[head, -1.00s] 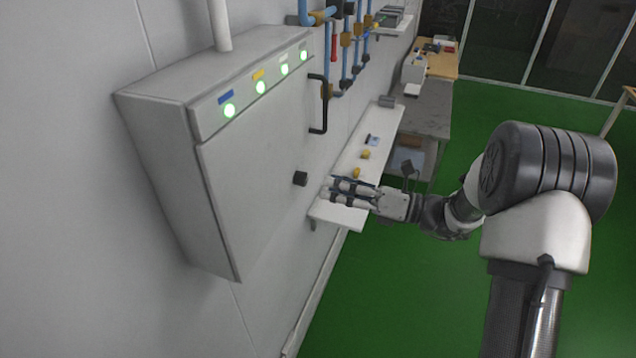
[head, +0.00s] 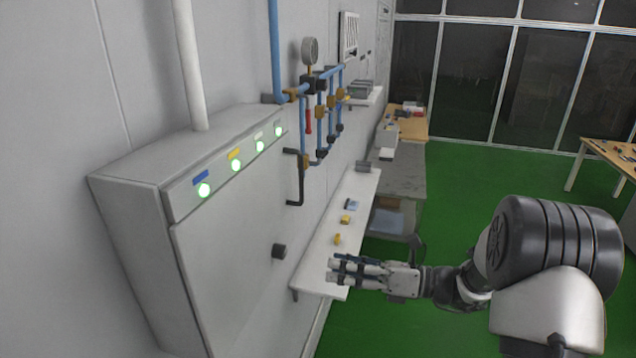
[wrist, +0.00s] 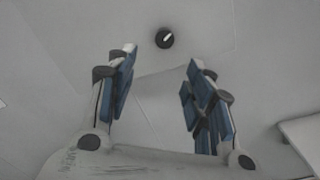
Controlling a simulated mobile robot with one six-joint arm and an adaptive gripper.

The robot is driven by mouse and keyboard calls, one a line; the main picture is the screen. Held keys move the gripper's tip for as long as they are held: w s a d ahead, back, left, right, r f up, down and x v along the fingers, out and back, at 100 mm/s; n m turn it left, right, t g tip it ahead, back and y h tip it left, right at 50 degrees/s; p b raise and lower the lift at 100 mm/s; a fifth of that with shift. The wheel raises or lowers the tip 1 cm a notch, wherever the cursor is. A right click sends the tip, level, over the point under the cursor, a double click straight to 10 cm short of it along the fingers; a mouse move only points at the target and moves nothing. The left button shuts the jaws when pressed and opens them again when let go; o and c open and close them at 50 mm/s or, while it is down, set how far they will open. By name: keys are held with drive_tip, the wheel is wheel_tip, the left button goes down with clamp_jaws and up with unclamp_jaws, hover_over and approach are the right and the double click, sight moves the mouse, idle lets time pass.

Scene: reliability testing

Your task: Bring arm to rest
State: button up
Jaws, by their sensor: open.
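My gripper (head: 338,268) is open and empty. In the head view it is held out to the left, in front of the near end of the wall shelf (head: 318,284). In the wrist view my gripper (wrist: 158,82) shows its blue-padded fingers spread apart, with nothing between them. Beyond the fingertips is a black knob (wrist: 164,38) on the grey cabinet door; the knob also shows in the head view (head: 279,251). The fingers do not touch the knob.
The grey cabinet (head: 130,240) has several lit green lamps. Yellow pieces (head: 337,239) lie on the shelf. Blue pipes with a gauge (head: 310,50) run up the wall. A grey table (head: 402,180) stands further back. Green floor (head: 480,180) is open to the right.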

drive_tip(key=s+a+f+n+g+h+b, duration=0.35)
drive_tip(key=s+f+n+b, duration=0.3)
drive_tip(key=s, duration=0.35)
drive_tip(key=s+a+f+n+g+h+b, duration=0.25)
drive_tip(key=s+f+n+h+b, duration=0.25)
drive_tip(key=s+n+b, duration=0.4)
drive_tip(key=s+d+f+n+t+h+b, duration=0.5)
drive_tip(key=s+d+f+n+h+b, duration=0.3)
drive_tip(key=s+d+f+n+b, duration=0.2)
wheel_tip(320, 180, down, 3)
drive_tip(key=shift+s+d+r+n+h+b, duration=0.1)
drive_tip(key=shift+s+d+n+h+b, duration=0.2)
drive_tip(key=shift+d+n+b, duration=0.7)
drive_tip(key=shift+w+a+n, duration=0.1)
drive_tip(key=shift+a+n, duration=0.1)
drive_tip(key=shift+n, duration=0.05)
